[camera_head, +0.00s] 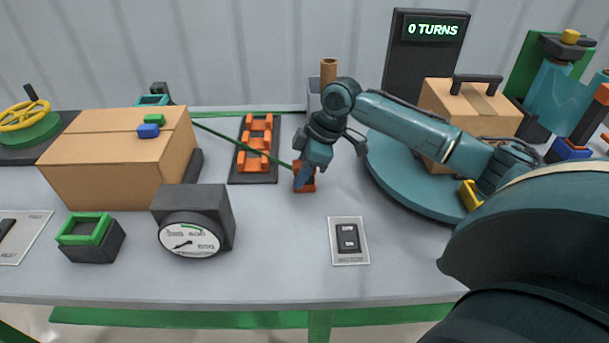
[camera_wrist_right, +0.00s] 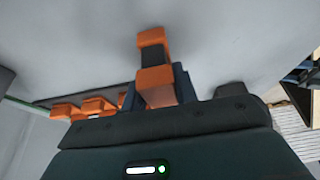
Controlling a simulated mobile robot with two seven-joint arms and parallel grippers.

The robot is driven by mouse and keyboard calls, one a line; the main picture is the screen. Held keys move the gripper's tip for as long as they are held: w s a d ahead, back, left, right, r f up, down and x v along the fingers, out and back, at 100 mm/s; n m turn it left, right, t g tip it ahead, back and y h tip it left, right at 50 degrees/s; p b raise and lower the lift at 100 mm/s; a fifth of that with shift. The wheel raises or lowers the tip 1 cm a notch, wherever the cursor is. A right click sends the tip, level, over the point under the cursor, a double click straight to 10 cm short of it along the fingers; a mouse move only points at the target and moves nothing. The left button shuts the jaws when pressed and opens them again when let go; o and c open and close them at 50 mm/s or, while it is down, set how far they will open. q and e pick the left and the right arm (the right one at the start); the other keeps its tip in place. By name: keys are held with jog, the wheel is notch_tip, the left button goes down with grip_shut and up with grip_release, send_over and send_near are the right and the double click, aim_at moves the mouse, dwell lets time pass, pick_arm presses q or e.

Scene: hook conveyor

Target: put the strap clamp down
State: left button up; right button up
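The orange strap clamp (camera_head: 305,184) is at the tip of my right gripper (camera_head: 304,176) in the head view, over the grey table right of a dark rack. In the right wrist view the orange clamp (camera_wrist_right: 153,80), with a dark middle, sits between the two fingers of my right gripper (camera_wrist_right: 156,92), which look shut on it. I cannot tell whether the clamp touches the table. A thin green strap (camera_head: 228,137) runs from the back left toward the clamp; its end is hidden at the gripper. My left gripper is not in view.
The dark rack (camera_head: 240,179) holds orange pieces. A cardboard box (camera_head: 115,170), a dial gauge (camera_head: 190,238) and a switch plate (camera_head: 349,255) stand around. Right is a teal turntable (camera_head: 385,168) with a handled box (camera_head: 440,98). Table in front of the clamp is clear.

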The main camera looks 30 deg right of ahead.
jog(key=c, duration=0.5)
jog(key=shift+c, duration=0.2)
